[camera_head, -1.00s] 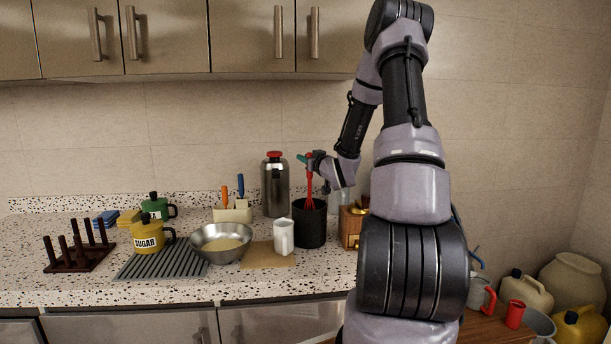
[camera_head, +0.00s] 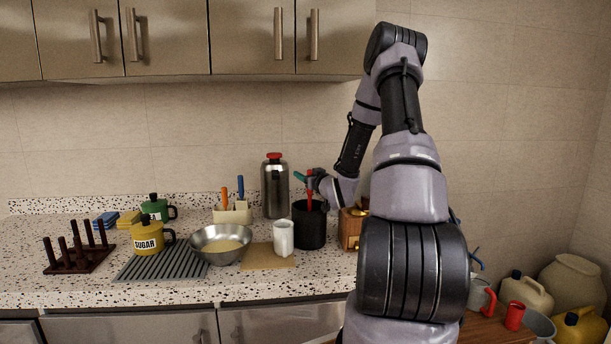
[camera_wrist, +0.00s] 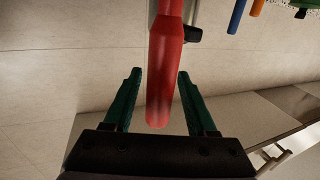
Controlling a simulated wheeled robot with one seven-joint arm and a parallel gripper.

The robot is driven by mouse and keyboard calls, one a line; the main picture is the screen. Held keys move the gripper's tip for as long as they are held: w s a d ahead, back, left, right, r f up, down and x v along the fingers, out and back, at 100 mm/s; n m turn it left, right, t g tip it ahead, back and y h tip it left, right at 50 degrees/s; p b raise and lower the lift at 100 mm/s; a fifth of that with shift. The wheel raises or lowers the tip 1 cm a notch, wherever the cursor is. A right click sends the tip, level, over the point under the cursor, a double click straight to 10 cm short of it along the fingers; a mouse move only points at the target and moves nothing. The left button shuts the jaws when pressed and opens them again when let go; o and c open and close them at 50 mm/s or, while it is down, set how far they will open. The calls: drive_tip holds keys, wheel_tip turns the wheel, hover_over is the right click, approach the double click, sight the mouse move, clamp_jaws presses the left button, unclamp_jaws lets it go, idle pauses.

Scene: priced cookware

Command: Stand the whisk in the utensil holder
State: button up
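The red whisk (camera_head: 309,192) stands close to upright in the black utensil holder (camera_head: 310,230). Its lower part is hidden inside the holder and only the handle shows above the rim. My gripper (camera_head: 303,178) is at the top of the handle. In the wrist view the red handle (camera_wrist: 165,70) lies between the two green fingers of my gripper (camera_wrist: 159,78), with a gap on each side, so the gripper is open around it.
A steel flask with a red lid (camera_head: 275,190) stands behind and left of the holder. A steel bowl (camera_head: 220,232) is farther left.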

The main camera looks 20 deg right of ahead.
drive_tip(key=s, duration=1.2)
drive_tip(key=s+a+r+m+g+h, duration=0.1)
drive_tip(key=s+a+r+g, duration=0.2)
drive_tip(key=r, duration=0.3)
drive_tip(key=s+a+r+m+g+h, duration=0.1)
drive_tip(key=s+a+r+g+h, duration=0.15)
drive_tip(key=r, duration=0.25)
drive_tip(key=s+a+r+m+g+y, duration=0.1)
drive_tip(key=s+a+r, duration=0.1)
drive_tip(key=s+a, duration=0.2)
drive_tip(key=s+a+r+g+y, duration=0.2)
drive_tip(key=s+a, duration=0.2)
drive_tip(key=s, duration=0.6)
drive_tip(key=s+a+r+m+g+y, duration=0.1)
drive_tip(key=s+a+r+g+y, duration=0.1)
drive_tip(key=s, duration=0.5)
drive_tip(key=shift+s+a+r+m, duration=0.3)
drive_tip(key=shift+a+r, duration=0.3)
drive_tip(key=shift+a, duration=0.4)
drive_tip(key=shift+w, duration=0.1)
